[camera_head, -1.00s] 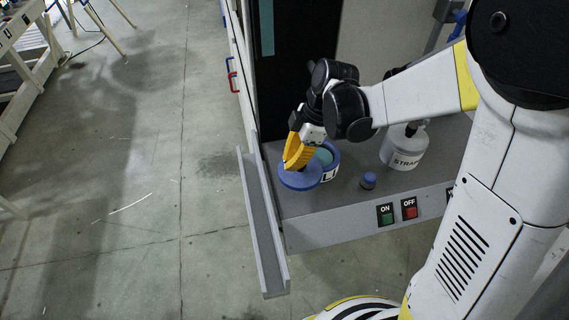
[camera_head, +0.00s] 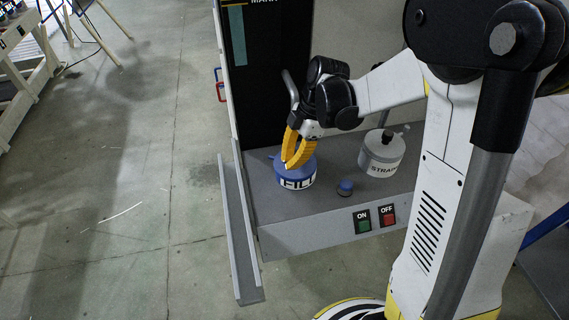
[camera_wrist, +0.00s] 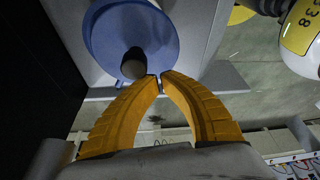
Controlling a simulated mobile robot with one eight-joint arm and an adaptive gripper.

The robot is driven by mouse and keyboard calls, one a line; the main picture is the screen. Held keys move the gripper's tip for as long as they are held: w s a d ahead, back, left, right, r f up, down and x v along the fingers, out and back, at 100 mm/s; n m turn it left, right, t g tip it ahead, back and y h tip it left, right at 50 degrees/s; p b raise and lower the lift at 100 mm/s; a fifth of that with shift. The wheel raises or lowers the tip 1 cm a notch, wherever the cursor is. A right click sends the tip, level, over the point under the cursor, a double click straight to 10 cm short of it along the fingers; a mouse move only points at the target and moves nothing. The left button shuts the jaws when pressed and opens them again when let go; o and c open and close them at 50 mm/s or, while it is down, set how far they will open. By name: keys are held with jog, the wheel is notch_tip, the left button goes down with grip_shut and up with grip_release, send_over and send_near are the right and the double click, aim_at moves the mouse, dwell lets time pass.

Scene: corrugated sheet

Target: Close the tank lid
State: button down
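The tank (camera_head: 297,182) is a short white cylinder marked FILL, standing on a grey shelf. Its blue lid (camera_head: 281,166) lies over its top in the head view; my gripper hides part of it, so I cannot tell whether it is fully seated. In the wrist view the lid (camera_wrist: 108,38) is a blue disc with a dark round knob (camera_wrist: 134,63). My gripper (camera_head: 290,167) has yellow fingers pointing down at the lid.
A white STRAIN container (camera_head: 380,158) with a dark cap stands to the right on the grey shelf (camera_head: 300,215). A small blue-topped knob (camera_head: 345,187) and green and red ON/OFF buttons (camera_head: 375,219) are near the front. A grey channel (camera_head: 240,235) runs along the left edge.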

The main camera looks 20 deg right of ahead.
jog(key=shift+w+d, duration=0.3)
jog(key=shift+d, duration=0.2)
dwell(0.4)
